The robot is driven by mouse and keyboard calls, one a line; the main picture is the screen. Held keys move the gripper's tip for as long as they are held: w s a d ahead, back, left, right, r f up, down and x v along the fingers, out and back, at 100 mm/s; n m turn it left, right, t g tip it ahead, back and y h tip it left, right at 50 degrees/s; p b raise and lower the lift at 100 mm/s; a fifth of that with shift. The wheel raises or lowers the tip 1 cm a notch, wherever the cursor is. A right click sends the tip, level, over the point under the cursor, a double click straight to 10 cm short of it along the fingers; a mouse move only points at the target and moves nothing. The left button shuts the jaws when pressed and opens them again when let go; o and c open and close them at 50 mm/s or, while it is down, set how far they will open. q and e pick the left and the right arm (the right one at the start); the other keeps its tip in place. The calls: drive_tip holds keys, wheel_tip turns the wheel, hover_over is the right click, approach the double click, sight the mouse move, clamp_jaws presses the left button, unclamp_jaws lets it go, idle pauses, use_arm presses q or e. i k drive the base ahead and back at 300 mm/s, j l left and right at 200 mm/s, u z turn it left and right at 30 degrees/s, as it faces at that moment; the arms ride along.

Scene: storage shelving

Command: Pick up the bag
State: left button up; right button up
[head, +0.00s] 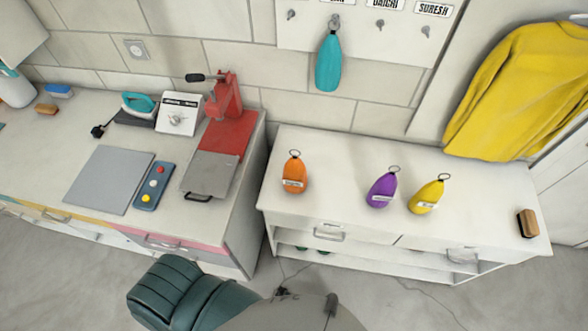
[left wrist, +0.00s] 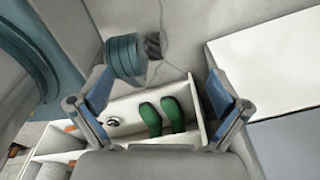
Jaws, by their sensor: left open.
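Several small teardrop-shaped bags with rings on top are in the head view. An orange bag (head: 294,174) stands on the left part of the white cabinet top. A purple bag (head: 381,189) and a yellow bag (head: 427,196) stand close together further right. A teal bag (head: 328,62) hangs from a hook on the wall board. In the left wrist view my left gripper (left wrist: 158,92) is open, with blue finger pads apart and nothing between them. It faces low shelving, and no bag shows there. My right gripper is in neither view.
The white cabinet (head: 337,193) has a wooden-backed brush (head: 527,223) at its right end. A red press (head: 224,110) stands on the left counter. A yellow sweater (head: 522,90) hangs at right. Green shoes (left wrist: 161,116) sit on the low shelf.

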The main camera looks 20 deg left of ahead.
sight(295, 179)
drive_tip(key=k+j, duration=1.05)
drive_tip(key=j, duration=0.15)
